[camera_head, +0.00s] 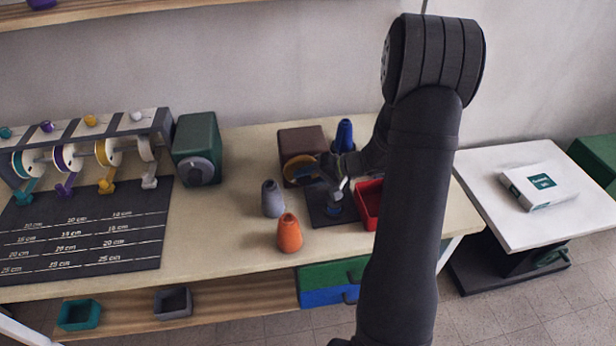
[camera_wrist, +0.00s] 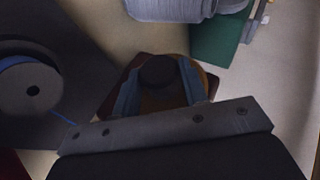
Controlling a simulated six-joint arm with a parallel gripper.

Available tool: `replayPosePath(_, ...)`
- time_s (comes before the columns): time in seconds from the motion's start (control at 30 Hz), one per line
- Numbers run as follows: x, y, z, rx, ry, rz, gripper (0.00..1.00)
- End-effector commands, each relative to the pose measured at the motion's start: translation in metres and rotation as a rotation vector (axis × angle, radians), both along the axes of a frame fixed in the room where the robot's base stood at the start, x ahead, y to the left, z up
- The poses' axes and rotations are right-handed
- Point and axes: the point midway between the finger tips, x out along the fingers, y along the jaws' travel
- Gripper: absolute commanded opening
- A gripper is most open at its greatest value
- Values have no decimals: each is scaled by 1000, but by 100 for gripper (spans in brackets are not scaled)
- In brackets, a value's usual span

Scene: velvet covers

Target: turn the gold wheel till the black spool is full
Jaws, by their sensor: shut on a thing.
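The gold wheel (camera_head: 291,172) is on the front of a brown box (camera_head: 300,140); part of its gold face (camera_wrist: 205,78) shows behind my gripper in the wrist view. My gripper (camera_wrist: 158,82) is shut on the wheel's dark round knob (camera_wrist: 158,72), a finger on each side. In the head view my gripper (camera_head: 325,166) is partly hidden by my own wrist.
A blue cone (camera_head: 344,135) stands behind, a red tray (camera_head: 368,200) to the right. Grey (camera_head: 272,199) and orange (camera_head: 289,233) cones stand in front left. A green box (camera_head: 196,145) with a grey wheel is further left. Open table lies between.

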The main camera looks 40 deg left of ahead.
Motion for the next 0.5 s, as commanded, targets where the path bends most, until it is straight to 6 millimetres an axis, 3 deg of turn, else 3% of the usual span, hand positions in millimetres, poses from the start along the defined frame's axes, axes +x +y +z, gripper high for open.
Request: replayPosePath(0.5,2,-2,-5,224,224,-1,17)
